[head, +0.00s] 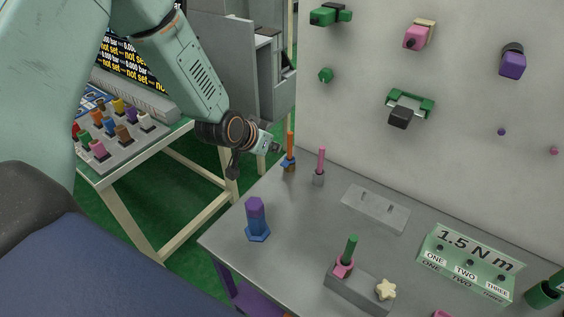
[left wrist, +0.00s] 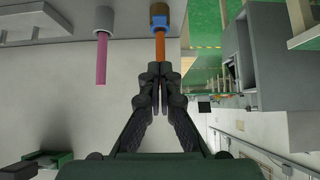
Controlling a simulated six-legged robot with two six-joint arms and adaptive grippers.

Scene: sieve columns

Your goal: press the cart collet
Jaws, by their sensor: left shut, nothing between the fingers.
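An orange rod (head: 290,141) stands upright in a blue collar (head: 289,161) on a brown base at the grey cart top's far left corner. The rod also shows in the left wrist view (left wrist: 160,46), with its blue collar (left wrist: 159,22). This collar looks like the collet, but no label confirms it. My left gripper (head: 276,147) is shut and empty, just left of the rod's upper part in the head view. In the left wrist view its fingertips (left wrist: 160,76) are in line with the rod's free end; I cannot tell if they touch. My right gripper is out of view.
A pink rod (head: 321,161) in a grey holder stands close right of the orange one. A purple-and-blue hexagonal piece (head: 256,218) stands nearer. A pale panel (head: 450,110) with mounted fittings rises behind. A table with coloured knobs (head: 118,131) is at left.

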